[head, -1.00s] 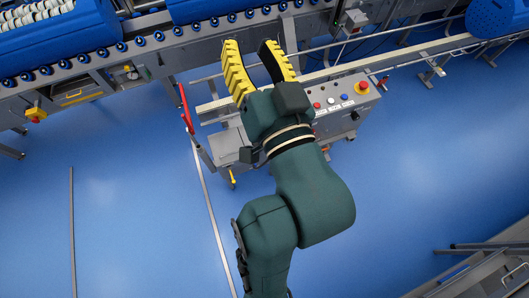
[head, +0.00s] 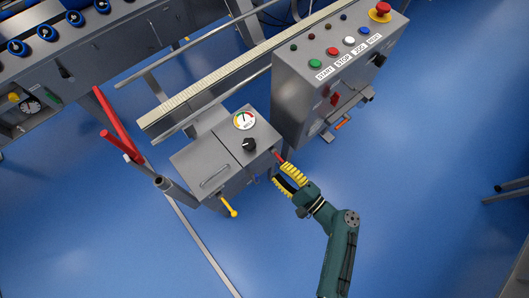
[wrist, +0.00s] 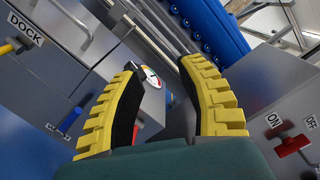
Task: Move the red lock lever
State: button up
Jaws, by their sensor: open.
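A short red lever (head: 279,156) sticks out at the right edge of the grey gauge box (head: 225,160), right beside my gripper's upper finger. Two long red bars (head: 112,115) stand at the left of that box; no readable label tells which red part is the lock lever. My gripper (head: 277,173), with yellow ribbed fingers, is open near the box's right side.
A grey control box (head: 335,70) with several buttons stands to the right, with a red ON/OFF switch (wrist: 292,145) on its side. A yellow handle (head: 229,207) and a rail (head: 215,80) are near. The blue floor (head: 430,220) is open at right.

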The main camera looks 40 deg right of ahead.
aim_at(279, 156)
jog(key=s+d+f+m+h+b, duration=0.25)
jog(key=s+f+b, duration=0.2)
jog(key=f, duration=0.35)
jog(key=s+d+f+m+h+b, duration=0.25)
jog(key=d+f+b, duration=0.2)
jog(key=f, duration=0.45)
jog(key=shift+n, duration=0.4)
jog(key=w+b, duration=0.1)
jog(key=w, duration=0.4)
jog(key=w+b, duration=0.2)
jog(key=w, duration=0.4)
jog(key=w+r+b, duration=0.1)
jog(key=w+b, duration=0.1)
jog(key=w, duration=0.3)
jog(key=shift+w+d, duration=0.2)
jog(key=shift+d, duration=0.1)
jog(key=shift+s, duration=0.1)
grip_shut()
